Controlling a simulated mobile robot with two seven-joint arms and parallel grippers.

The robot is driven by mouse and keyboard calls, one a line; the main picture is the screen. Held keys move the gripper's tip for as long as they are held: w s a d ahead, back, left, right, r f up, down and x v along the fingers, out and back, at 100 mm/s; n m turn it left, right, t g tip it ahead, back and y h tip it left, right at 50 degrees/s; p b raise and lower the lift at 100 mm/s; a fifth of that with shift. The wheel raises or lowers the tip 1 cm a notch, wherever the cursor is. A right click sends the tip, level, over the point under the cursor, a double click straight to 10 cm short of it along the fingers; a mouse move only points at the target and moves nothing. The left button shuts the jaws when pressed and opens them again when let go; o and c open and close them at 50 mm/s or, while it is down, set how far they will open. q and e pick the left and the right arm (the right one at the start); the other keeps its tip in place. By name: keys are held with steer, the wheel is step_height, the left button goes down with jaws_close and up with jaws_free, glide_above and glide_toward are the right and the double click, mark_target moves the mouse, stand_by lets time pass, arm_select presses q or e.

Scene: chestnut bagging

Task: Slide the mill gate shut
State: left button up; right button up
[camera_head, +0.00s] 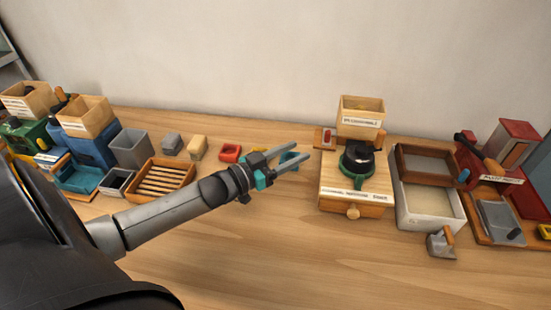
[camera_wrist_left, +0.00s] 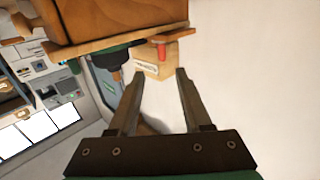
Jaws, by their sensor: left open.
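The mill is a pale wooden box (camera_head: 333,188) right of centre in the head view, with a drawer knob in front, a dark green and black part (camera_head: 357,160) on top and a labelled wooden hopper (camera_head: 361,112) at the back. A small piece with a red grip (camera_head: 326,138), which looks like the gate, is at the hopper's left side. The red grip (camera_wrist_left: 161,51) also shows in the left wrist view, beyond my fingertips. My left gripper (camera_head: 303,152) is open and empty, left of the mill and apart from it. My right gripper is not in view.
Right of the mill are a white-walled tray (camera_head: 432,225), a metal scoop (camera_head: 441,244) and a red stand (camera_head: 514,148). The front table is clear.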

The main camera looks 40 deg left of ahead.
arm_select(q)
steer(key=shift+p+v, duration=0.3)
steer(key=shift+v, duration=2.15)
